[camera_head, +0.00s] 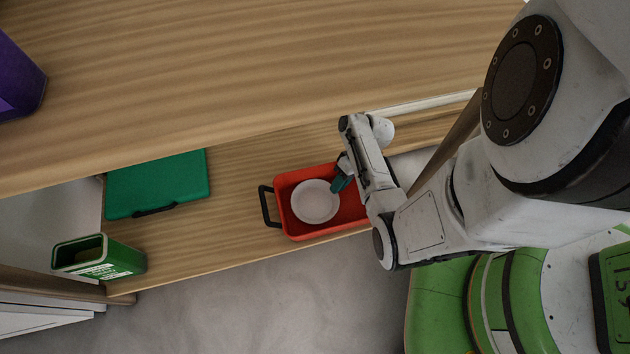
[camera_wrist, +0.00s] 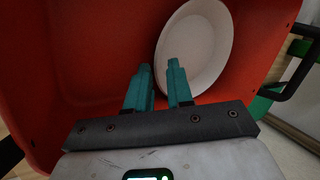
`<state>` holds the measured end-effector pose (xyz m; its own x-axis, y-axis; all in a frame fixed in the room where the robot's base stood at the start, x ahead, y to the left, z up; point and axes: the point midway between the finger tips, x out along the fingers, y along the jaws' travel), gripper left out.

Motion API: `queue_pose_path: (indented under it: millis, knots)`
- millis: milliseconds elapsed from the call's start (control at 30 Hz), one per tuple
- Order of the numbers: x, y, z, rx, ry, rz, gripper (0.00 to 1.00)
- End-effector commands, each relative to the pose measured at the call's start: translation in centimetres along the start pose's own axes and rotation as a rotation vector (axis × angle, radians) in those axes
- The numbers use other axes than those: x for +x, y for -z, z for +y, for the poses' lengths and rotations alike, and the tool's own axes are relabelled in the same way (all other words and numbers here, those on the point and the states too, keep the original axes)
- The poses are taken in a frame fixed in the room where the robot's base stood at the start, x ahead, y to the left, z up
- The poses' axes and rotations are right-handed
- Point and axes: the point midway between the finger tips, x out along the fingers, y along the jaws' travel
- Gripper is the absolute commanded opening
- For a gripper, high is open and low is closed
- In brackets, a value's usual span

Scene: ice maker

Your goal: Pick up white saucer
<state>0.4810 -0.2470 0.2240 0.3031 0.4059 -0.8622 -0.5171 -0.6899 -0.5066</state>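The white saucer (camera_head: 315,201) lies in the red tray (camera_head: 348,212) on the wooden shelf. In the wrist view the saucer (camera_wrist: 203,40) shows at upper centre, appearing tilted, against the red inside of the tray (camera_wrist: 90,45). My gripper (camera_head: 342,182) is at the saucer's upper right edge in the head view. In the wrist view, the teal fingers of my gripper (camera_wrist: 159,65) stand a small gap apart. The right finger overlaps the saucer, and the left finger is just beyond its left rim. Whether either touches the rim cannot be told.
The tray has black handles. A green closed case (camera_head: 158,184) and a green box (camera_head: 98,258) stand on the shelf to the left. A wooden upper surface (camera_head: 250,75) spans above, with a purple object (camera_head: 18,80) on it. Bare shelf (camera_head: 225,225) lies left of the tray.

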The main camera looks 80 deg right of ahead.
Motion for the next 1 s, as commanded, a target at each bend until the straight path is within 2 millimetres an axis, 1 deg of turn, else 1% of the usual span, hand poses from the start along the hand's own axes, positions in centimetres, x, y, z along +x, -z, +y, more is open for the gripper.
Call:
queue_pose_path:
  millis: [33, 133, 233, 433, 467, 667, 1000]
  knots:
    - [1.1, 0.0, 0.2, 0.001, 0.000, 0.000, 0.21]
    - [1.9, 0.0, 0.2, 0.002, -0.001, 0.001, 0.21]
    - [2.2, 0.0, 0.1, 0.001, -0.001, 0.000, 0.21]
    - [2.1, 0.0, 0.0, 0.000, -0.001, 0.000, 0.21]
    - [2.1, 0.0, 0.0, 0.000, -0.001, 0.000, 0.19]
    - [2.1, 0.0, 0.0, 0.000, -0.001, 0.000, 0.00]
    - [2.1, 0.0, 0.0, 0.000, -0.002, 0.001, 0.00]
